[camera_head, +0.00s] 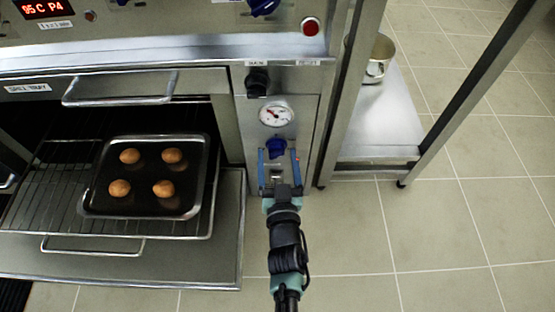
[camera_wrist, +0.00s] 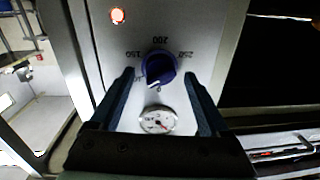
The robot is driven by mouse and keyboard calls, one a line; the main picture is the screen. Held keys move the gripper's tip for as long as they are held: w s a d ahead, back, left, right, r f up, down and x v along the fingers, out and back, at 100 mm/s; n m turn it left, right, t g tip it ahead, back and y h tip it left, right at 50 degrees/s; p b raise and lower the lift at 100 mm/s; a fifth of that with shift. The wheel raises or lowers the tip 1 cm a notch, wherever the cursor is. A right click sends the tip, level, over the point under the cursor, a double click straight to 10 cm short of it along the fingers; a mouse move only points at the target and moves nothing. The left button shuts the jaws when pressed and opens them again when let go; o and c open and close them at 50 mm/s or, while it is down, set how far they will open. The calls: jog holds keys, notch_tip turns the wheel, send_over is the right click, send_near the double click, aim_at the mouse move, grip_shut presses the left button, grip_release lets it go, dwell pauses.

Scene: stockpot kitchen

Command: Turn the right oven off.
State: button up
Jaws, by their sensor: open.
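The oven's control panel (camera_head: 243,122) carries a blue temperature knob (camera_head: 276,148) below a round white gauge (camera_head: 276,113). In the wrist view the same knob (camera_wrist: 158,67) sits among the printed marks 150, 200 and 250, with the gauge (camera_wrist: 157,120) nearer my gripper's base. I cannot read the knob's setting with certainty. A small orange-red lamp (camera_wrist: 117,15) glows on the panel. My gripper (camera_head: 279,158) is open in front of the panel, its blue fingers on either side of the knob. In the wrist view my gripper (camera_wrist: 159,76) shows the knob between its fingertips; contact is unclear.
A black knob (camera_head: 257,82) sits above the gauge. At left the oven is open, with a tray (camera_head: 95,203) of several buns on a wire rack (camera_head: 40,190). A steel table (camera_head: 375,130) with a pot (camera_head: 379,58) stands right. The tiled floor (camera_head: 460,230) is clear.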

jog(key=shift+w, duration=0.3)
grip_shut()
dwell(0.3)
jog(key=shift+n, duration=0.3)
jog(key=n, duration=0.8)
jog(key=n+b, duration=0.1)
jog(key=n, duration=0.1)
jog(key=shift+a+n+g+h, duration=0.1)
jog(key=shift+n+g+h, duration=0.2)
jog(key=shift+n+g, duration=0.1)
dwell(0.4)
grip_release()
